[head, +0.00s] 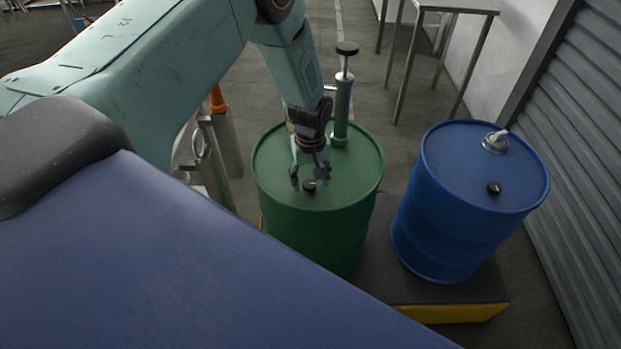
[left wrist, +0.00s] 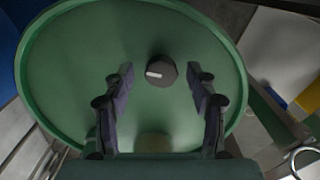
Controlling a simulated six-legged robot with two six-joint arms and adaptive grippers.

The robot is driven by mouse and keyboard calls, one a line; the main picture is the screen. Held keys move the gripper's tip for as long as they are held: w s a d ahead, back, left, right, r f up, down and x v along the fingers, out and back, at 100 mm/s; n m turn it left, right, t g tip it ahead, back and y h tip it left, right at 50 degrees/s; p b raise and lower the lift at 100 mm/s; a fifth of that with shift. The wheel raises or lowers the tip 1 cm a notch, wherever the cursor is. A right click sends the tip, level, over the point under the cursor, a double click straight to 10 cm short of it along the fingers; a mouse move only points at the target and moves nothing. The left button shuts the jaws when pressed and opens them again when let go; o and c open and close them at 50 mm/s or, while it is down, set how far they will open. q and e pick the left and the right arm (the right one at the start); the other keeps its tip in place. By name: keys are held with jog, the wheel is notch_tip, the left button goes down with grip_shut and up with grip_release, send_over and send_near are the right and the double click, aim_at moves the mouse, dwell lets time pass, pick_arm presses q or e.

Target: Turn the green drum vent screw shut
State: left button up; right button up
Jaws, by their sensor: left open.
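The green drum (head: 318,240) stands upright in the middle of the head view, and its lid fills much of the left wrist view (left wrist: 70,75). The vent screw (head: 309,186) is a small black knob on the lid near the front. In the left wrist view the vent screw (left wrist: 161,70) shows a white mark pointing left. My left gripper (head: 310,180) is open above the lid. In the left wrist view its fingers (left wrist: 160,75) stand on either side of the knob, apart from it. My right gripper is not in view.
A pump with a black handle (head: 343,95) rises from the green drum's back, close to my left wrist. A blue drum (head: 455,215) stands to the right, on a dark pallet with a yellow edge (head: 455,313). A metal table (head: 455,8) and shutter (head: 590,130) lie beyond.

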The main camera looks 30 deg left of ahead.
pick_arm(q)
jog(key=shift+a+f, duration=0.2)
jog(key=shift+a, duration=0.1)
jog(key=shift+c, duration=1.7)
jog(key=shift+d+r, duration=0.1)
jog(key=shift+d, duration=0.1)
jog(key=shift+c, duration=1.3)
jog(key=c, duration=0.5)
jog(key=shift+w, duration=0.1)
jog(key=shift+c, duration=0.2)
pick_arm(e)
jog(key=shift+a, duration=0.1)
